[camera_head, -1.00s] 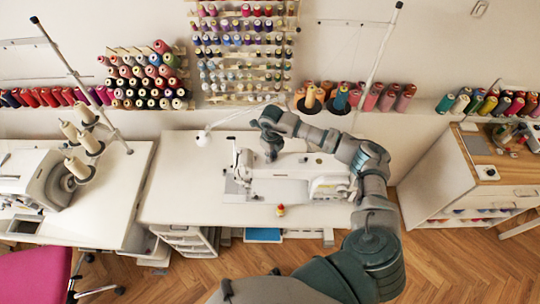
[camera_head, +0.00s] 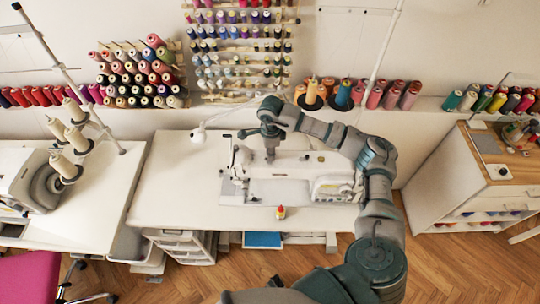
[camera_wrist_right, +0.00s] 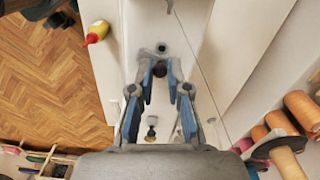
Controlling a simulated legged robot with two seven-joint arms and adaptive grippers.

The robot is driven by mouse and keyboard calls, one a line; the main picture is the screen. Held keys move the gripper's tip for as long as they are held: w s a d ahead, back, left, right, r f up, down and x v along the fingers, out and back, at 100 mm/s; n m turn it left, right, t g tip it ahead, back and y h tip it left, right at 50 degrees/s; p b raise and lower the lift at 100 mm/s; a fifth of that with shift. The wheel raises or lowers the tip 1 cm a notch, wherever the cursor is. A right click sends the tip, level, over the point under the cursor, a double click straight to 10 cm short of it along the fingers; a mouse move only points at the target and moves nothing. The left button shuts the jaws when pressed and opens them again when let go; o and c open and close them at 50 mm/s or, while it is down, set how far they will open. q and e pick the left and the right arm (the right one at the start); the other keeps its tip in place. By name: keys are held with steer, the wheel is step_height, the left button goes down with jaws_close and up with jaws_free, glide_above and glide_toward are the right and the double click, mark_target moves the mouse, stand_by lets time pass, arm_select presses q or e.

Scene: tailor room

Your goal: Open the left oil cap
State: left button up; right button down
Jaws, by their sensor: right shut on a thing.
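A white sewing machine (camera_head: 290,188) is set in the white table. My right gripper (camera_head: 270,157) points down at the top of the machine, left of its middle. In the right wrist view my right gripper (camera_wrist_right: 160,66) has its blue-padded fingertips closed on a small dark round thing, which looks like the left oil cap (camera_wrist_right: 160,71). The fingers partly hide it. Another small dark cap (camera_head: 320,158) sits to the right on the machine; a dark cap with a yellowish base (camera_wrist_right: 151,132) also shows in the wrist view. My left gripper is not in view.
A small yellow bottle with a red tip (camera_head: 280,212) stands at the table's front edge, also in the wrist view (camera_wrist_right: 97,32). Thread spools (camera_head: 390,95) line the shelf behind. The table's left part (camera_head: 165,185) is clear.

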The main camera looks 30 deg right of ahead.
steer(key=n+b, duration=0.1)
steer(key=n, duration=0.2)
steer(key=shift+d+f+b, duration=0.1)
steer(key=shift+f+b, duration=0.05)
steer(key=shift+b, duration=0.25)
steer(key=shift+n, duration=0.4)
steer(key=shift+n+b, duration=0.3)
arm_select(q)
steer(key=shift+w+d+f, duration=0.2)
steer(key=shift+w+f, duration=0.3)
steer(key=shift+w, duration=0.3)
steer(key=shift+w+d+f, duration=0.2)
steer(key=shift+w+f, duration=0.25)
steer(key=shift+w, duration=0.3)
arm_select(e)
steer(key=shift+n, duration=0.5)
steer(key=c, duration=1.2)
jaws_free()
steer(key=shift+w, duration=0.1)
steer(key=shift+o, duration=0.2)
step_height(320, 180, up, 12)
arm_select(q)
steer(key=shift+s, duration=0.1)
arm_select(e)
steer(key=shift+d+f, duration=0.1)
